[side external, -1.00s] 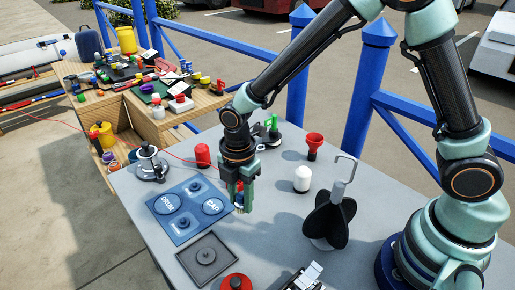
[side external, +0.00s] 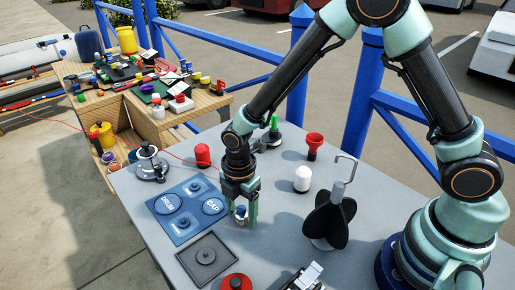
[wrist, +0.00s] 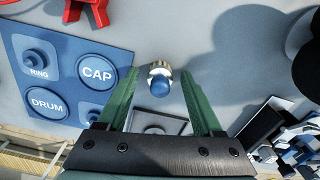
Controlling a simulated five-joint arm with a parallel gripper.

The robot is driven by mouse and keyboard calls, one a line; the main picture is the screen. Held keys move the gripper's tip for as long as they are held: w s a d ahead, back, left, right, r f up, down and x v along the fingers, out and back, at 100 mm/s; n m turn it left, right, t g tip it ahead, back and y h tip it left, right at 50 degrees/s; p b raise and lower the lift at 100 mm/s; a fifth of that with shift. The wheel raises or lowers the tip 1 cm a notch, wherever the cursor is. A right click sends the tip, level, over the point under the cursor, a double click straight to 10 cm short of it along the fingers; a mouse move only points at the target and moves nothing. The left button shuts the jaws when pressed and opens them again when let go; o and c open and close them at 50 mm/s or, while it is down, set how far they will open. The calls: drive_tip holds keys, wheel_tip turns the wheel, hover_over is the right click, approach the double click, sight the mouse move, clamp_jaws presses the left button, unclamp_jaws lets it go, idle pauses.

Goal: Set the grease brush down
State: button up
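A small piece with a round blue top and a pale gold-coloured collar (wrist: 159,80) is between the fingers of my gripper (wrist: 161,72) in the wrist view, with a gap on each side. In the side external view the small piece (side external: 240,212) is at the grey tabletop (side external: 275,225), low between the fingertips of my gripper (side external: 241,218). My gripper is open and points down. A green upright piece (side external: 274,122) stands on a dark round base at the back. I cannot tell for sure which of these is the grease brush.
A blue board (side external: 186,238) marked DRUM and CAP lies left of my gripper. A dark square tray (side external: 181,257) and a red round piece (side external: 236,282) are in front. A black finned object (side external: 328,222), a white-topped piece (side external: 302,180) and a red funnel-shaped piece (side external: 314,142) stand right.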

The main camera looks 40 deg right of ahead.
sight(241, 207)
wheel_tip(241, 207, up, 11)
drive_tip(key=shift+r, duration=0.1)
drive_tip(key=s+d+r+m+t, duration=0.2)
drive_tip(key=s+d+r+m, duration=0.1)
drive_tip(key=d+r+m, duration=0.3)
drive_tip(key=s+d+r+m+t, duration=0.3)
drive_tip(key=d+r+m, duration=0.4)
drive_tip(key=d+m, duration=0.3)
drive_tip(key=s+m, duration=0.1)
drive_tip(key=m, duration=0.3)
drive_tip(key=shift+s+d+t, duration=0.25)
drive_tip(key=shift+s+t, duration=0.05)
